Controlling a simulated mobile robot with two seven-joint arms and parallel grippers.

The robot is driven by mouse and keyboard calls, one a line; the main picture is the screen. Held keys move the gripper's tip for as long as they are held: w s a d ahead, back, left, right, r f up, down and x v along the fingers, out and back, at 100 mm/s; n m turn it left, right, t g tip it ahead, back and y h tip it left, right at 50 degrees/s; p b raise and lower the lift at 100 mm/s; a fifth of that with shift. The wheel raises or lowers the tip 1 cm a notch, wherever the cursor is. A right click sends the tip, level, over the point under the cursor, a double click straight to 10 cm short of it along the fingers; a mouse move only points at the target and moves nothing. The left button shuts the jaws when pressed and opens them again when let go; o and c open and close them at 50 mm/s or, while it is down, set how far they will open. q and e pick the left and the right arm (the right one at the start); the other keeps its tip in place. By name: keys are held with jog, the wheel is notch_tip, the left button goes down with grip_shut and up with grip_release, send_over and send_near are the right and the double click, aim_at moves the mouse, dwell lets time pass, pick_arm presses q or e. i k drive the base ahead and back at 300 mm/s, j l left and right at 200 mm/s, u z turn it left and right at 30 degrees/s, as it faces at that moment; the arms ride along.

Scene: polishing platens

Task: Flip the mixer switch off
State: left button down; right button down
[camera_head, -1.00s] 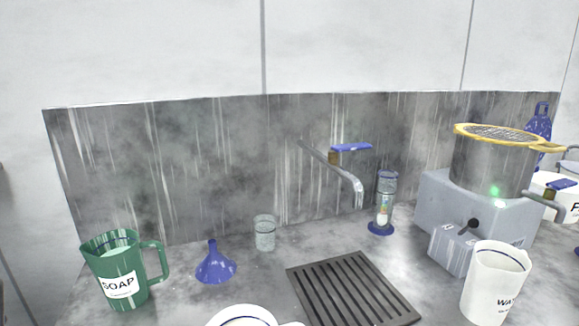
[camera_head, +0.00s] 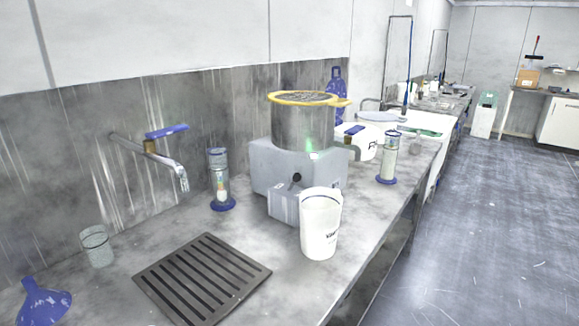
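The mixer (camera_head: 262,163) is a grey box on the bench with a metal drum (camera_head: 303,128) on top, ringed in yellow with a mesh lid. A dark round-knobbed switch (camera_head: 296,178) sits on its front face. A green light (camera_head: 313,155) glows at the base of the drum. A white jug (camera_head: 320,225) stands in front of the mixer and hides part of its lower front. Neither of my grippers shows in the head view.
A slotted drain grate (camera_head: 202,278), a tap (camera_head: 150,160), a glass beaker (camera_head: 97,246) and a blue funnel (camera_head: 42,302) are on the left. Blue-based cylinders (camera_head: 219,180) (camera_head: 388,158) flank the mixer. Open floor (camera_head: 480,220) lies right of the bench.

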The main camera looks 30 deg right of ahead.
aim_at(297, 176)
jog(key=l, duration=1.45)
